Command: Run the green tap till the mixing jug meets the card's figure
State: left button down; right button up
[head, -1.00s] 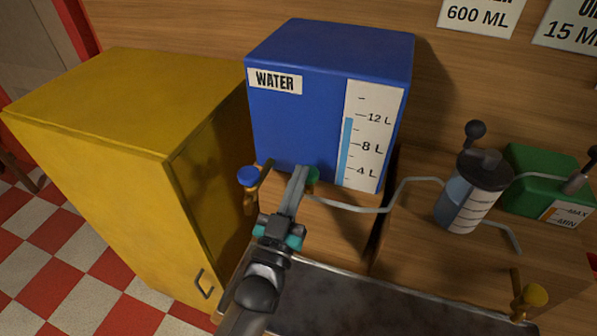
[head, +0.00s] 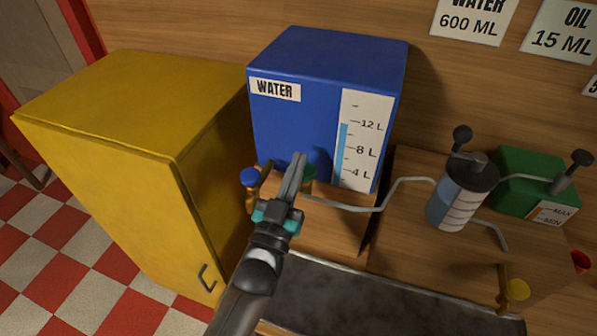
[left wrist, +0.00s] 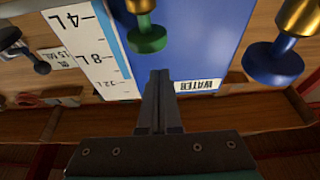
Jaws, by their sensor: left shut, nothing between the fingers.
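The green tap (head: 309,173) is under the front of the blue water tank (head: 325,60), partly hidden behind my left gripper (head: 299,157). In the left wrist view, the green tap's knob (left wrist: 147,39) is just above and left of my left fingertips (left wrist: 160,75). The gripper is shut and empty; I cannot tell whether it touches the knob. The mixing jug (head: 462,197), clear with a dark lid and marked lines, holds bluish liquid; its exact level is too small to read. The water card (head: 471,25) says 600 ML. My right gripper is not in view.
A blue tap (head: 249,177) is close left of the green one. A pipe (head: 385,200) runs to the jug. A green container (head: 530,180) and a yellow tap (head: 516,290) are at the right. A yellow cabinet (head: 110,130) stands left. An oil card (head: 565,35) says 15 ML.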

pick_arm(q)
jog(key=b+v, duration=0.2)
jog(key=v, duration=0.8)
